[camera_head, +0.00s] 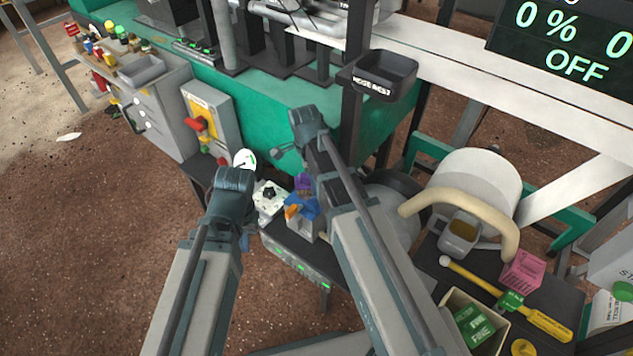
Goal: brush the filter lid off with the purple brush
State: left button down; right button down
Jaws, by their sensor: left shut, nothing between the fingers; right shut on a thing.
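A small purple piece (302,182), which looks like the purple brush, shows just below my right wrist. It is above a grey holder (301,229) with blue and orange items at its top. My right gripper (304,172) is shut on the purple brush; its fingertips are mostly hidden by my arm. A white piece with a dark star-shaped centre (268,197), likely the filter lid, lies left of the holder on a dark bench. My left gripper (245,240) is shut and empty, left of the white piece and partly hidden by its own wrist.
A grey control box (213,122) with a red knob stands behind my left wrist. A black tray (385,72) juts out behind my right arm. A white drum (476,180), a pink box (522,270) and a yellow-handled tool (540,320) crowd the right. Bare floor lies left.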

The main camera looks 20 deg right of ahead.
jog(key=shift+w+a, duration=0.5)
jog(key=shift+w, duration=0.15)
jog(key=shift+w+a+r, duration=0.15)
jog(key=shift+w+a, duration=0.75)
jog(key=shift+w, duration=0.25)
jog(key=shift+w, duration=0.1)
jog(key=shift+w+a+r, duration=0.1)
jog(key=shift+w+a, duration=0.85)
jog(key=shift+w, duration=0.15)
jog(key=shift+p, duration=0.3)
notch_tip(320, 180, up, 6)
jog(key=p, duration=0.6)
